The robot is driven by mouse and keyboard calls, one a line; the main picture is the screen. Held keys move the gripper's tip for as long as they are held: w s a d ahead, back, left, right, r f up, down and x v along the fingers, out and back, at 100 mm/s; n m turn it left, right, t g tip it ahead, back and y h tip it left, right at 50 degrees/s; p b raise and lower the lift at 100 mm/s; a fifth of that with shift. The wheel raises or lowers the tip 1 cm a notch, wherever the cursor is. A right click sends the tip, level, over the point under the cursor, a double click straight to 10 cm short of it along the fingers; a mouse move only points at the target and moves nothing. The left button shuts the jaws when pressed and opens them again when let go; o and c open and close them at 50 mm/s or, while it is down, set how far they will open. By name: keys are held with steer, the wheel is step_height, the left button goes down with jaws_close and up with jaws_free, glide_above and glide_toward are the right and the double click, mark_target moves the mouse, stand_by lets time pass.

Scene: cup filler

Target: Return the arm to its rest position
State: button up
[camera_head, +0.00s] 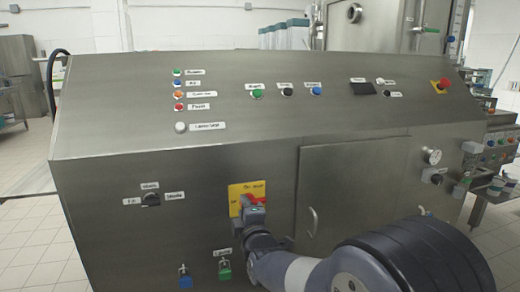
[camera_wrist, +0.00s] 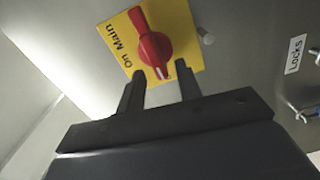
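My gripper (camera_wrist: 160,82) is open, with its two dark fingers apart in the wrist view. The red rotary main switch (camera_wrist: 150,46) on its yellow plate (camera_wrist: 116,26) lies just beyond the fingertips. I see no grip on the switch, and I cannot tell whether a fingertip touches it. In the head view my arm (camera_head: 300,270) reaches from the lower right to the front of the steel cabinet. There the gripper covers part of the red switch and of the yellow plate (camera_head: 237,190).
The steel cabinet (camera_head: 110,100) has a sloped panel of buttons and a red emergency stop (camera_head: 440,84). A blue padlock (camera_head: 185,282) and a green padlock (camera_head: 225,270) hang below the switch. A door handle (camera_head: 313,221) sticks out right of my gripper. Tiled floor shows at left.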

steer(key=shift+d+r+m+p, duration=0.15)
steer(key=shift+m+p, duration=0.15)
steer(key=shift+m, duration=0.65)
steer(key=shift+a+r+m+p, duration=0.1)
steer(key=shift+r+m+p, duration=0.15)
steer(key=shift+m, duration=0.65)
steer(key=shift+d+r+m+p, duration=0.1)
steer(key=shift+m+p, duration=0.2)
steer(key=shift+m, duration=0.65)
